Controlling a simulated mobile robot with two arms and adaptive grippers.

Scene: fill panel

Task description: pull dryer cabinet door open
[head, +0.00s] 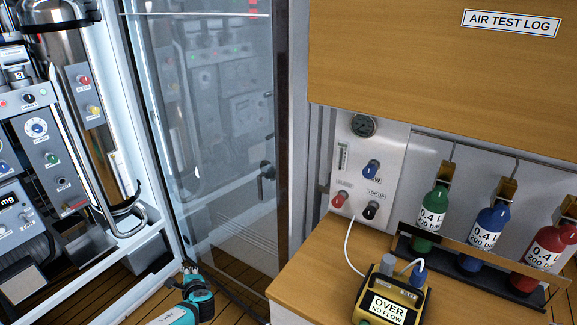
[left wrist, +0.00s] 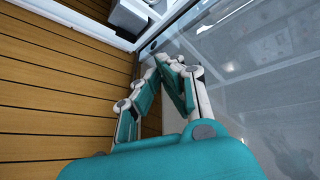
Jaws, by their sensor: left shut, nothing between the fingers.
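The dryer cabinet door (head: 225,110) is a tall clear glass panel with a dark edge strip on its right. It appears to stand swung out from the cabinet's white frame (head: 165,165), and equipment is mirrored in the glass. A dark handle (head: 266,172) sits near its right edge. My teal left gripper (head: 190,268) is low, near the bottom of the door and frame, away from the handle. In the left wrist view the gripper (left wrist: 166,60) is shut and empty beside the glass (left wrist: 255,85). Whether it touches the glass cannot be told. My right gripper is out of view.
Left are instrument panels (head: 35,128) and a metal cylinder (head: 85,90). Right is a wooden bench (head: 300,275) with a yellow meter (head: 365,310), several coloured bottles in a rack and a gauge panel (head: 375,150). Plank floor (left wrist: 60,90) lies clear left of the gripper.

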